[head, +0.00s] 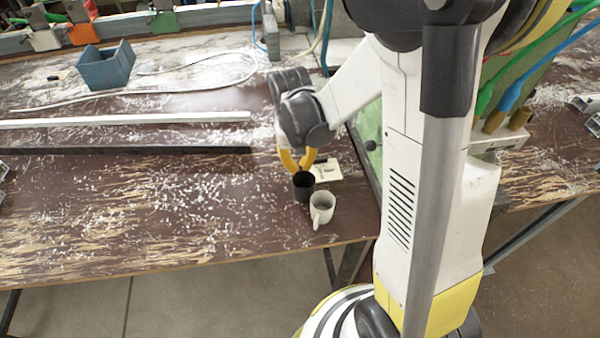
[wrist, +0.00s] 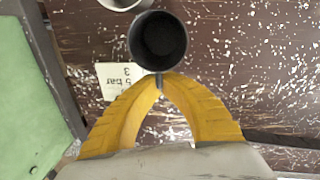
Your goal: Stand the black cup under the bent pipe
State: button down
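The black cup (head: 303,187) stands upright near the front edge of the bench, close to a white mug. In the wrist view the black cup (wrist: 158,38) shows from above, with a dark, empty-looking inside. My gripper (head: 298,166) is at its far side. In the wrist view the yellow fingertips of my gripper (wrist: 159,80) close on a thin grey piece at the cup's rim, apparently its handle. Whether the cup touches the bench is hard to tell. I cannot pick out the bent pipe for certain; a thin blue bent tube (head: 255,28) rises at the back.
The white mug (head: 321,208) stands right beside the black cup. A printed card (head: 326,171) lies behind them. A white bar (head: 125,119) and a dark bar (head: 125,150) lie at left. A blue bin (head: 106,66) stands behind. Shavings litter the bench; its front left is otherwise clear.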

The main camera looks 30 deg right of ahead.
jog(key=shift+f, duration=0.45)
jog(key=shift+f, duration=0.1)
jog(key=shift+f, duration=0.15)
jog(key=c, duration=1.6)
grip_release()
